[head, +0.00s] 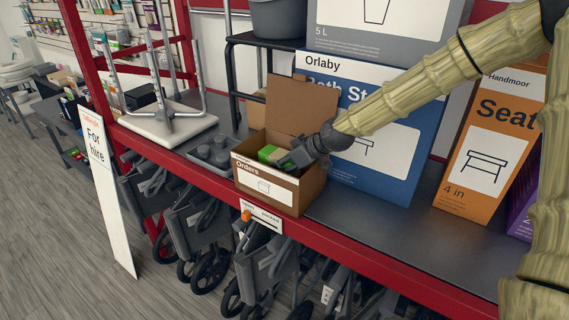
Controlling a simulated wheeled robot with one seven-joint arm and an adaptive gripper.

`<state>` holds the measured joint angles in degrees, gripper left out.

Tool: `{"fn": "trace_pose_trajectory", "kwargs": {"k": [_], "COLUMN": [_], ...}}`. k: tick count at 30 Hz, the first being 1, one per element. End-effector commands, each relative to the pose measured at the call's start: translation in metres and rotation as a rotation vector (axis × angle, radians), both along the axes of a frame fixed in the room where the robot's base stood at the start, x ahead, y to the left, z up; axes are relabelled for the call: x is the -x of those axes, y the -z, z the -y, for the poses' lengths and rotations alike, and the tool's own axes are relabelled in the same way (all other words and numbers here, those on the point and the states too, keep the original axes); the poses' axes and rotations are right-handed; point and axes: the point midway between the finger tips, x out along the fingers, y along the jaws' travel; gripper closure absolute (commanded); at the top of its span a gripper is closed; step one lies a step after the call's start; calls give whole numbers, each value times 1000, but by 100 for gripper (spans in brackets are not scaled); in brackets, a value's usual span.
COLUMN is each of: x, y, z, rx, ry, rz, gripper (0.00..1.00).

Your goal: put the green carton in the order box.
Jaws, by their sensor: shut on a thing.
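The order box (264,186) is an open brown cardboard box with an "Orders" label on its front. It stands on the dark shelf near the front edge, with a flap raised at the back. The green carton (266,154) shows in small part inside the box opening, below the rim at the back left. My gripper (284,161) reaches into the opening from the right and is shut on the green carton. The fingertips and the carton's lower part are partly hidden, so I cannot tell whether the carton touches the box floor.
A blue Orlaby box (395,165) stands close behind and right of the order box. An orange Handmoor box (483,150) is farther right. A grey moulded tray (213,151) and a white stool (165,122) are to the left. Bare shelf (400,225) lies at front right.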

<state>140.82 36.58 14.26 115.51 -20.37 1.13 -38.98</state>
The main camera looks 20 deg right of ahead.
Motion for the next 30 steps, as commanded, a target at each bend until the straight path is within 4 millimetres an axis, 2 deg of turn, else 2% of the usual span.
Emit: {"fn": "trace_pose_trajectory", "kwargs": {"k": [14, 15, 18, 30], "x": [0, 0, 0, 0], "y": [7, 6, 6, 2], "z": [0, 0, 0, 0], "rx": [0, 0, -1, 0], "ry": [-1, -1, 0, -1], "rz": [1, 1, 1, 1], "gripper": [81, 46, 28, 28]}}
